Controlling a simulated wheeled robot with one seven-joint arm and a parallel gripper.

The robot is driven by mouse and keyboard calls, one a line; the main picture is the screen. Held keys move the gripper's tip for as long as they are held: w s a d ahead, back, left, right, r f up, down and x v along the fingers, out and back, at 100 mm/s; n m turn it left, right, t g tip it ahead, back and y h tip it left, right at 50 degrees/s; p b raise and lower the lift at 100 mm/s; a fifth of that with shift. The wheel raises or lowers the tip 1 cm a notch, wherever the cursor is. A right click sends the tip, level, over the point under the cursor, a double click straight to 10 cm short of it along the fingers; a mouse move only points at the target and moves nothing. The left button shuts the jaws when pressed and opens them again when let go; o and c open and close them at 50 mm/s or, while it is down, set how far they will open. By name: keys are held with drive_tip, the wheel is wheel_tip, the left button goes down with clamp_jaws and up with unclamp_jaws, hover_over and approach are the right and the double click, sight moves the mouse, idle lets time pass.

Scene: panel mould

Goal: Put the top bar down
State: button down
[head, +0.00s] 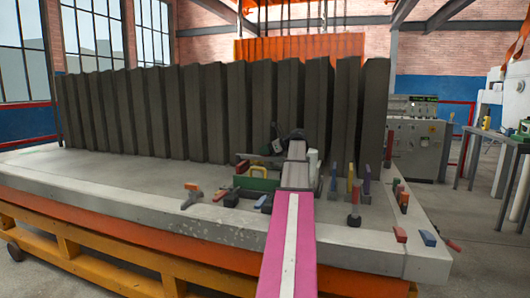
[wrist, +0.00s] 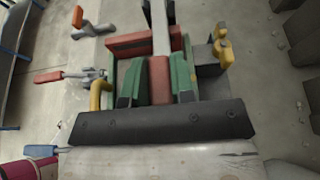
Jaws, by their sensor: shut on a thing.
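In the wrist view my gripper (wrist: 157,82) has its two dark and green fingers on either side of a narrow red bar (wrist: 160,72). I take this red bar to be the top bar; it stands lengthwise between the fingers. Beyond it a pale grey strip (wrist: 158,18) runs on in line. A wider red block (wrist: 128,46) and green parts lie close around the fingers. Whether the held bar touches what is under it cannot be told. In the head view my own arm hides the fingers and the bar.
A grey mould table (head: 150,196) with a dark ribbed wall (head: 215,112) along its back fills the scene. Several coloured clamps line the front edge. The table's left part is clear.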

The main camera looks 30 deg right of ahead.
drive_tip(key=shift+f, duration=0.15)
drive_tip(key=c, duration=1.4)
unclamp_jaws()
drive_tip(key=shift+f, duration=0.1)
drive_tip(key=o, duration=0.4)
drive_tip(key=shift+o, duration=0.2)
drive_tip(key=v, duration=1.2)
drive_tip(key=shift+r, duration=0.2)
